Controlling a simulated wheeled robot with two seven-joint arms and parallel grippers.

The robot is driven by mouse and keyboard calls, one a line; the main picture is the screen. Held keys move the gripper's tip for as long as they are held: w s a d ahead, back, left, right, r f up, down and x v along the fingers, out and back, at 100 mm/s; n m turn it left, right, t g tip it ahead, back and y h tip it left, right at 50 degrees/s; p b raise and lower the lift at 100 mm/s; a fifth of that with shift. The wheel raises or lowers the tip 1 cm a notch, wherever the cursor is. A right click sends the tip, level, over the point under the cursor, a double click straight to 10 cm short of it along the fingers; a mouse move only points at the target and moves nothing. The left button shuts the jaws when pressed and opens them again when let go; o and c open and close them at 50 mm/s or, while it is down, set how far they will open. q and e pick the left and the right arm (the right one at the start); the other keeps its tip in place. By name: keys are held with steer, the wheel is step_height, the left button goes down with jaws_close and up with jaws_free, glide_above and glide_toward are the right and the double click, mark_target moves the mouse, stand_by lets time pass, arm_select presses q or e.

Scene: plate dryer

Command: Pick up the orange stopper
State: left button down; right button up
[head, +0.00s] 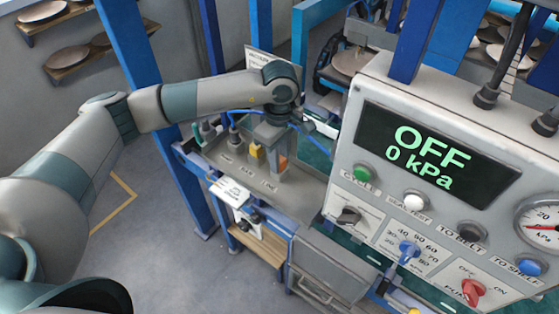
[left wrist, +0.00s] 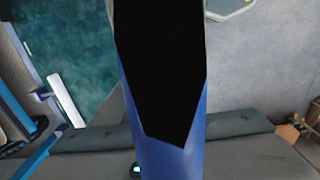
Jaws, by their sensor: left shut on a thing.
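The orange stopper (head: 283,163) shows as a small orange patch at my left gripper (head: 275,155), in the middle of the head view. My left gripper points down over the right end of a grey tray (head: 225,165) and is shut on the orange stopper. The fingers hide most of it, and I cannot tell whether it is clear of its place. A yellow stopper (head: 255,156) stands just left of the gripper. A grey one (head: 234,139) and a green one (head: 207,130) stand further left. My right gripper is not in view.
A control panel (head: 345,180) reading OFF, 0 kPa fills the right side. Blue posts (head: 135,65) rise beside and behind the tray. A dark shape and a blue column (left wrist: 160,158) block the middle of the left wrist view. Open floor (head: 150,245) lies at left.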

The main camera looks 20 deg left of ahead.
arm_select(q)
steer(key=shift+r+b, duration=0.35)
steer(key=shift+r, duration=0.05)
step_height(320, 180, up, 8)
steer(key=b, duration=0.4)
steer(key=shift+r, duration=0.1)
steer(key=shift+r+b, duration=0.35)
steer(key=shift+r, duration=0.15)
steer(key=shift+f, duration=0.1)
